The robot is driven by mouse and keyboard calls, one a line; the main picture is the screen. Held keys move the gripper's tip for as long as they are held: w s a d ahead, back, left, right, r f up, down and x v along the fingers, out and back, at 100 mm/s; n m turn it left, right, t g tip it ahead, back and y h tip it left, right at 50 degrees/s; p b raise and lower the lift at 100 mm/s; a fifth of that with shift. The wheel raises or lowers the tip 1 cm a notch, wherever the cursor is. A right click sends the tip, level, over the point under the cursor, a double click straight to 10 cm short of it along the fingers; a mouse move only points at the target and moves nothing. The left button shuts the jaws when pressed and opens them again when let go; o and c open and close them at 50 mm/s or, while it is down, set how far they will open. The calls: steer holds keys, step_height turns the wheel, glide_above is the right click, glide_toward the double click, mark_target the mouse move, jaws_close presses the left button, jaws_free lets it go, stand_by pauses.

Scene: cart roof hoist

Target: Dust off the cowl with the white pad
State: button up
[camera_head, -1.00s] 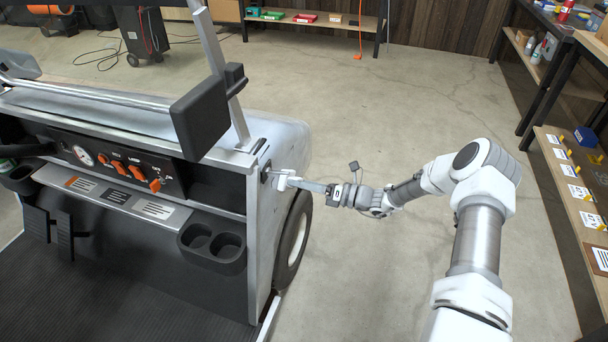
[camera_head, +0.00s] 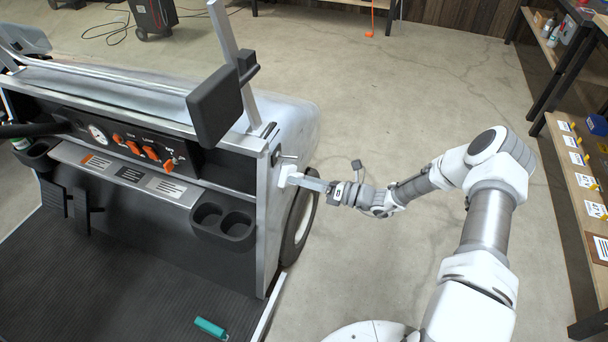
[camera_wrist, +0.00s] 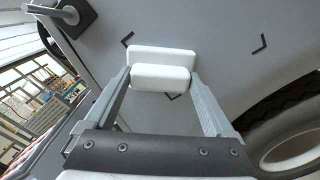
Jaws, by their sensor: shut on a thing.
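The white pad (camera_wrist: 163,54) is in my gripper (camera_wrist: 161,80), which is shut on its block-shaped grip. In the wrist view the pad lies flat at the grey side of the cowl (camera_wrist: 215,50); I cannot tell whether it touches. Black corner marks show on the panel around the pad, one partly behind it. In the head view the pad (camera_head: 286,175) is at the outer side of the cowl (camera_head: 269,215), below a small dark latch, with my gripper (camera_head: 306,182) to its right. No dust is clearly visible.
A black latch with a handle (camera_wrist: 72,14) sticks out at the upper left of the wrist view. The front tyre (camera_head: 301,225) is just below and right of the pad. A teal object (camera_head: 210,328) lies on the cart floor. Open concrete floor lies right of the cart.

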steer(key=v, duration=0.6)
steer(key=shift+p, duration=0.35)
stand_by(0.3)
steer(key=v, duration=0.3)
stand_by(0.6)
